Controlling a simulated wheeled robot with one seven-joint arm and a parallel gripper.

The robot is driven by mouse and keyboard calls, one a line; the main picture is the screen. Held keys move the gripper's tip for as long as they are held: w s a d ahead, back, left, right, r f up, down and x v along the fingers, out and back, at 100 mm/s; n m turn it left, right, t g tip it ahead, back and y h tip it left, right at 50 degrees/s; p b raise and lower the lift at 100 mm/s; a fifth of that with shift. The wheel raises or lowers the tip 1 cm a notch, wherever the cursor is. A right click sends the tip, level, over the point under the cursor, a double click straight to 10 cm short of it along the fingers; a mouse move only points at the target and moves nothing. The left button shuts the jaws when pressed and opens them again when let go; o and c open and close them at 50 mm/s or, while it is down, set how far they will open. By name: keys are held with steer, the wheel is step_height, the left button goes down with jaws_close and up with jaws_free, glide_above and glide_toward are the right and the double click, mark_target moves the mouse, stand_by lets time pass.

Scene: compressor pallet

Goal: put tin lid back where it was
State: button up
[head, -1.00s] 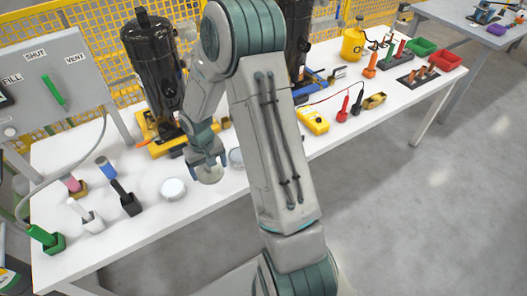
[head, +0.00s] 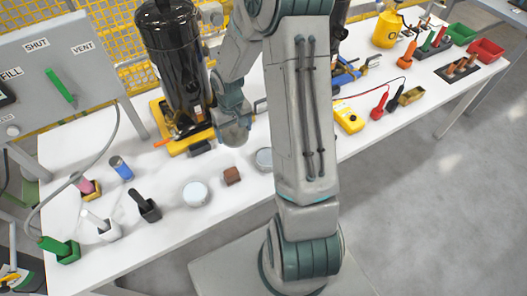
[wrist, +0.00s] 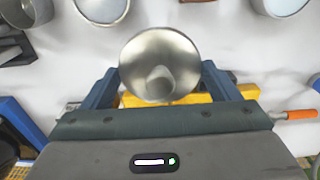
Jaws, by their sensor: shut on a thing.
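My gripper (wrist: 160,85) is shut on a round silver lid (wrist: 160,58) with a small knob, its blue fingers on either side of the rim. In the head view the lid (head: 235,134) hangs at my gripper, in front of the yellow-based black cylinder and apparently above the table. A white-topped round tin (head: 196,193) stands on the table in front and to the left of the lid. Another round tin (head: 264,158) is to its right, partly hidden by my arm. Several round metal tins, such as this one (wrist: 102,8), are cut off at the wrist view's top edge.
A black cylinder (head: 170,60) on a yellow base (head: 172,133) stands behind my gripper. Coloured handles in holders and a blue can (head: 121,167) are at left. A yellow meter (head: 348,116) is right of my arm.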

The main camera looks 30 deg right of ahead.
steer(key=s+d+r+n+b, duration=0.2)
steer(key=s+d, duration=0.4)
steer(key=d, duration=0.3)
steer(key=s+d+r+n+b, duration=0.1)
steer(key=s+d+r+n, duration=0.1)
steer(key=s+d, duration=0.55)
steer(key=b, duration=0.2)
glide_above(267, 157)
step_height(267, 157, down, 7)
steer(key=shift+f, duration=0.2)
steer(key=shift+f+b, duration=0.35)
steer(key=shift+f, duration=1.55)
steer(key=shift+f, duration=0.15)
steer(key=o, duration=0.9)
